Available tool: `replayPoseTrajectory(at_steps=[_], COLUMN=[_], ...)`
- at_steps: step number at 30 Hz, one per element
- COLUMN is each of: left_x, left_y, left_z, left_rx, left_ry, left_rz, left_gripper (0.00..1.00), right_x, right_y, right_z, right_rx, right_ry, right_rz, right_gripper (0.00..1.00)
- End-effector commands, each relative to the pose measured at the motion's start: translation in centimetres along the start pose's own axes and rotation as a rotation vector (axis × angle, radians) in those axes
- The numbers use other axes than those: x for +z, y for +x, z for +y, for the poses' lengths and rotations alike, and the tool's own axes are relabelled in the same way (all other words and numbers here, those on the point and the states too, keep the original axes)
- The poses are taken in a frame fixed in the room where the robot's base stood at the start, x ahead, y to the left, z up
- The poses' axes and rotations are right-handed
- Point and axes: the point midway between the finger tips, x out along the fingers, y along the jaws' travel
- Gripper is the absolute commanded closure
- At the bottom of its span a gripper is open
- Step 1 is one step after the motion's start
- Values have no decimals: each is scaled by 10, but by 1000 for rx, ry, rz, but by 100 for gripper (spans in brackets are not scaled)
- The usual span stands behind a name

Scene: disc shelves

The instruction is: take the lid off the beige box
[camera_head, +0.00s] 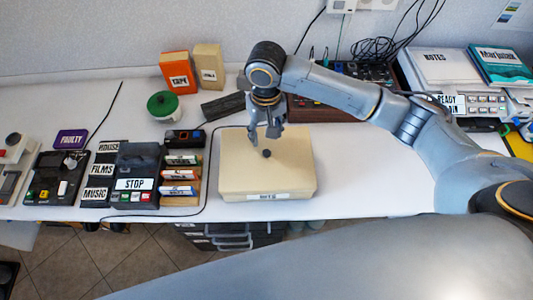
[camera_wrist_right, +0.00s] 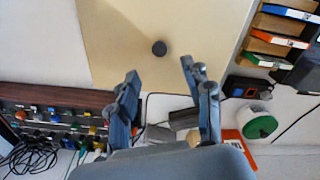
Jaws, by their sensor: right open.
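The beige box (camera_head: 240,180) sits on the white table near its front edge, with its lid on. A small dark knob (camera_head: 266,153) stands on the lid. In the right wrist view the lid (camera_wrist_right: 120,30) fills the top and the knob (camera_wrist_right: 159,48) is just beyond the fingertips. My right gripper (camera_head: 263,139) is above the lid, close to the knob, open and empty. Its two fingers are spread apart in the wrist view (camera_wrist_right: 160,80). I cannot tell its exact height above the knob. My left gripper is not in view.
Left of the box is a rack of labelled discs (camera_head: 181,175), then a dark STOP device (camera_head: 135,180). A green-lidded tub (camera_head: 163,105) and a dark block (camera_head: 222,105) stand behind. A brown control panel (camera_head: 320,110) is behind right. The table right of the box is clear.

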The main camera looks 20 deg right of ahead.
Motion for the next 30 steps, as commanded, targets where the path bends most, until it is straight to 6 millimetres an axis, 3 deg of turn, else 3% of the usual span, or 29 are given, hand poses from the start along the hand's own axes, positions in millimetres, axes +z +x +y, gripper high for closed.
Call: replayPoseTrajectory(at_steps=[4,13,19,27,30], left_x=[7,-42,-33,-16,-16], left_y=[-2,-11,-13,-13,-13], left_z=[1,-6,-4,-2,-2], left_rx=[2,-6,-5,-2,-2], left_ry=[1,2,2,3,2], left_rz=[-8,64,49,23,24], left_gripper=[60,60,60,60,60], right_x=[0,8,9,9,9], right_y=[20,47,73,77,77], right_z=[0,0,-1,-1,-1], right_rx=[0,1,0,-1,-1], right_ry=[0,0,-1,-1,-1], right_rz=[0,-2,1,3,3], right_gripper=[50,50,50,50,68])
